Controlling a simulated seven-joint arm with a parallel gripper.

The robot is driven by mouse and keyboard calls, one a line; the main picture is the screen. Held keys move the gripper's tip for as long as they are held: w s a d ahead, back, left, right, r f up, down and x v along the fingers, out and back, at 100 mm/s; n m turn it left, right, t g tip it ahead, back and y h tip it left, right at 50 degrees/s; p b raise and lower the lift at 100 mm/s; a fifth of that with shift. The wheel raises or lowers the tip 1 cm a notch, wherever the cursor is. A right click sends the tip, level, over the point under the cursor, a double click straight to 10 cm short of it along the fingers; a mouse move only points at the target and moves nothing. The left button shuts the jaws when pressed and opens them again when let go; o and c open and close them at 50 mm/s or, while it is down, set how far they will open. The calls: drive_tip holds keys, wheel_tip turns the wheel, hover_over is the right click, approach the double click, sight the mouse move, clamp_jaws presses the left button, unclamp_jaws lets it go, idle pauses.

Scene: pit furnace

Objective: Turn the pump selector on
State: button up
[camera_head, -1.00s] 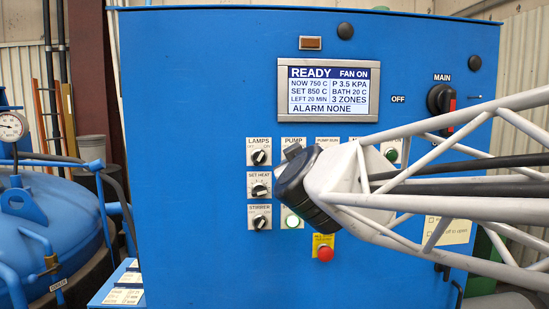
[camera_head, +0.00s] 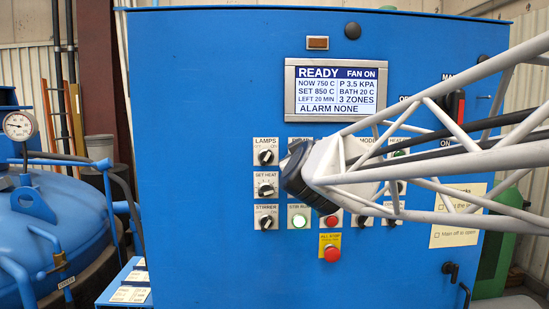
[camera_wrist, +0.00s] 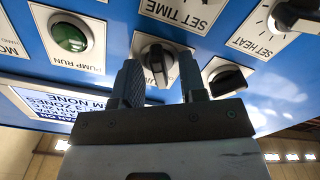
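The pump selector (camera_wrist: 157,58) is a dark knob with a light-edged grip on a white plate. In the wrist view, which is upside down, it sits between the two fingertips of my gripper (camera_wrist: 160,70). The fingers are open, one on each side of the knob, with narrow gaps seeming to show; contact is not clear. I cannot read its setting. In the head view my gripper (camera_head: 297,170) is in front of the panel and hides this selector and most of its plate. The green pump run button (camera_wrist: 70,37) is beside it and looks dark.
The lamps knob (camera_head: 265,157) and set heat knob (camera_head: 265,191) are close on the left. A red all-stop button (camera_head: 332,254) is below. The display (camera_head: 335,90) reads READY, alarm none. My arm covers the right-hand controls.

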drive_tip(key=shift+c, duration=0.3)
clamp_jaws()
drive_tip(key=shift+m, duration=0.4)
drive_tip(key=m, duration=1.1)
drive_tip(key=shift+d, duration=0.2)
